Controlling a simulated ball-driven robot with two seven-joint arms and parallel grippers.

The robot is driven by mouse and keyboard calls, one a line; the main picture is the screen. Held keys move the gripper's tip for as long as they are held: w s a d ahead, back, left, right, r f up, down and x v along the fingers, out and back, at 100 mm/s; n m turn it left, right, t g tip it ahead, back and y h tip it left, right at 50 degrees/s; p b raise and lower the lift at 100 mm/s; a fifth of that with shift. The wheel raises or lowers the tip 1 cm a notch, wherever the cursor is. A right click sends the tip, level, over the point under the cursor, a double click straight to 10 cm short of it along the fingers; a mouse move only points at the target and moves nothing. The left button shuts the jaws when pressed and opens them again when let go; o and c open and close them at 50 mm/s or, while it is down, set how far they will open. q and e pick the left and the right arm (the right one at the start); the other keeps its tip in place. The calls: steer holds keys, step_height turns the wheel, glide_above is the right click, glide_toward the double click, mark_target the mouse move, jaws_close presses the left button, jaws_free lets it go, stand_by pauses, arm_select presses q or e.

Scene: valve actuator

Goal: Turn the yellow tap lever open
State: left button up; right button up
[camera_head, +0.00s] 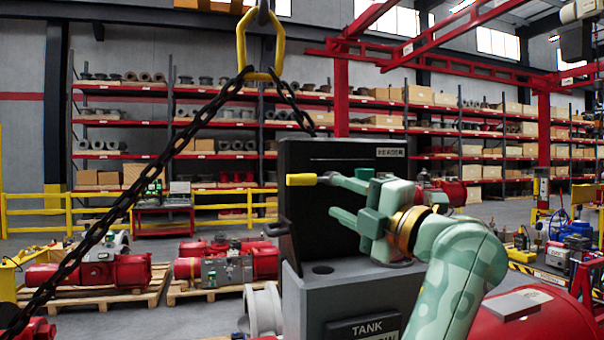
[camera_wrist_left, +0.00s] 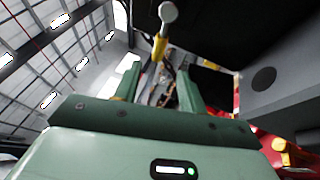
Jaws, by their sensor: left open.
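The yellow tap lever (camera_head: 301,180) sticks out to the left in front of a black upright panel (camera_head: 330,158) on a grey tank unit. My left gripper (camera_head: 332,196) is open, just right of the lever, with its upper finger close to the lever's right end. In the left wrist view, the yellow lever (camera_wrist_left: 160,48) with a round grey end shows beyond and between the two green fingers (camera_wrist_left: 158,75). I cannot tell whether a finger touches it. The tap body behind the lever is largely hidden. My right gripper is not in view.
The grey tank unit (camera_head: 305,305) has a round hole on top and a TANK label. A dark chain (camera_head: 130,195) hangs from a yellow hook link (camera_head: 242,45) at left. Red machines (camera_head: 90,272) on pallets and a yellow railing (camera_head: 70,211) stand behind.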

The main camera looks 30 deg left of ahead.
mark_target(305, 181)
arm_select(q)
steer(key=p+x, duration=0.3)
steer(key=x, duration=0.8)
steer(key=shift+a+r, duration=0.1)
steer(key=shift+a, duration=0.15)
jaws_close()
